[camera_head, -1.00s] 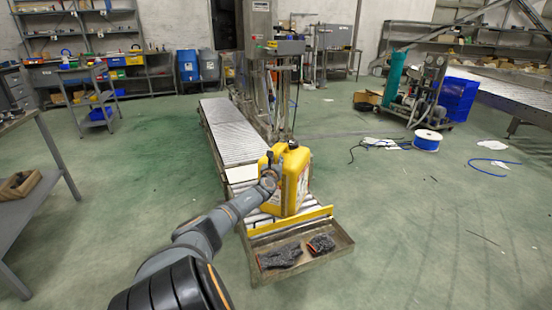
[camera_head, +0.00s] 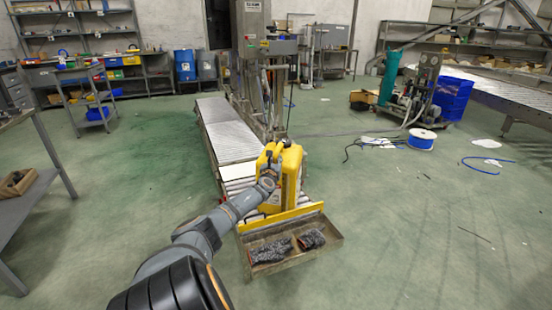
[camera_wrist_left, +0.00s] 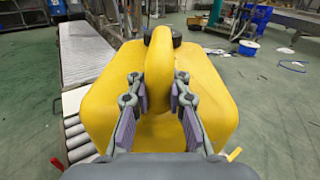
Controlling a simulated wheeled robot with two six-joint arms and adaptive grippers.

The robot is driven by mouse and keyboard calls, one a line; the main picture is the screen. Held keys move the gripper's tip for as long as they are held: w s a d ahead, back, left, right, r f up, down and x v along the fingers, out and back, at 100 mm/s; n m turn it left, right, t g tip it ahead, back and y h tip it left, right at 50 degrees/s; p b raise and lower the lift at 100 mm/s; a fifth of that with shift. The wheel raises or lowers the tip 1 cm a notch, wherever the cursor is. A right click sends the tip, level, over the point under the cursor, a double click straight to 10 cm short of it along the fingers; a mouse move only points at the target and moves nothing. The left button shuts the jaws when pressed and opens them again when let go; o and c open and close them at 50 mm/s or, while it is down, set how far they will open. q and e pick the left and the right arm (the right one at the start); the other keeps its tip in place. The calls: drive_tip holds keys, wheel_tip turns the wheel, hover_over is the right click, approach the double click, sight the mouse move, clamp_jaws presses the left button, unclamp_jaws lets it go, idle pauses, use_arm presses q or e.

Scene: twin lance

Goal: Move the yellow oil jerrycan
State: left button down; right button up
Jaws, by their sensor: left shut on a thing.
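The yellow oil jerrycan (camera_head: 290,178) stands upright at the near end of the roller conveyor, just behind the yellow end stop (camera_head: 281,217). My left gripper (camera_head: 268,177) reaches it from the left and front. In the left wrist view the jerrycan (camera_wrist_left: 100,85) fills the middle, and my left gripper (camera_wrist_left: 159,95) has its two padded fingers on either side of the handle (camera_wrist_left: 158,65), shut on it. A dark cap shows behind the handle. The jerrycan's underside is hidden, so I cannot tell whether it touches the rollers. My right gripper is not in view.
A metal tray (camera_head: 332,238) with dark gloves (camera_head: 270,251) is fixed at the conveyor's near end. The roller conveyor (camera_head: 230,140) runs back to a tall filling machine (camera_head: 252,60). A grey bench (camera_head: 30,190) stands at left. Open green floor lies on the right.

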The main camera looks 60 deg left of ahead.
use_arm(q)
drive_tip(key=shift+w+d, duration=0.4)
drive_tip(key=shift+w, duration=0.05)
drive_tip(key=c, duration=1.7)
unclamp_jaws()
drive_tip(key=shift+c, duration=0.2)
drive_tip(key=o, duration=0.6)
drive_tip(key=shift+w, duration=0.1)
drive_tip(key=shift+c, duration=0.2)
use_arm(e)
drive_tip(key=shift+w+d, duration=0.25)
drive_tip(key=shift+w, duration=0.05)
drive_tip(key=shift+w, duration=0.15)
use_arm(q)
drive_tip(key=shift+s+d, duration=0.25)
drive_tip(key=shift+s, duration=0.35)
drive_tip(key=v, duration=0.6)
drive_tip(key=shift+d, duration=0.25)
